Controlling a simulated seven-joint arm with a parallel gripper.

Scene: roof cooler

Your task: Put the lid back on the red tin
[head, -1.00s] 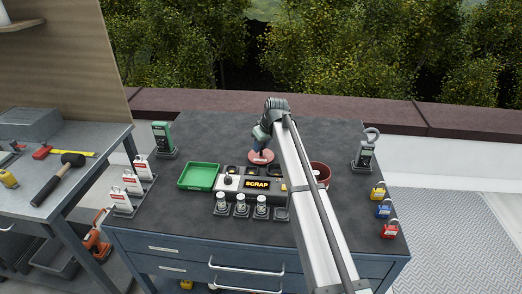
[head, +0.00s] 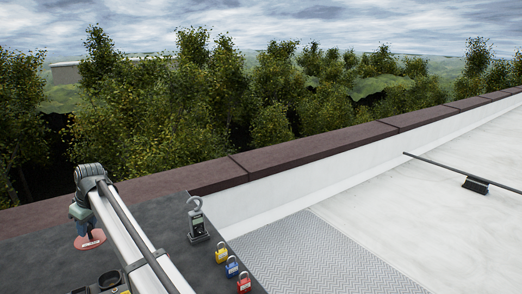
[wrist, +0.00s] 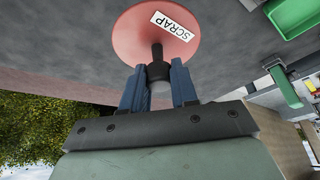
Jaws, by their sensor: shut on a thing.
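The red lid (head: 90,241) is a round disc with a white SCRAP label, at the lower left of the head view. It fills the top of the wrist view (wrist: 135,40), with a dark knob at its centre. My gripper (wrist: 157,78) is shut on that knob, one blue finger on each side. In the head view my gripper (head: 85,226) is over the lid near the table's far edge. I cannot tell whether the lid touches the table. The red tin does not show now; my arm or the frame edge hides it.
A grey meter with a ring top (head: 196,222) stands right of my arm. Yellow (head: 221,253), blue (head: 232,267) and red (head: 244,283) padlocks line the table's right side.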

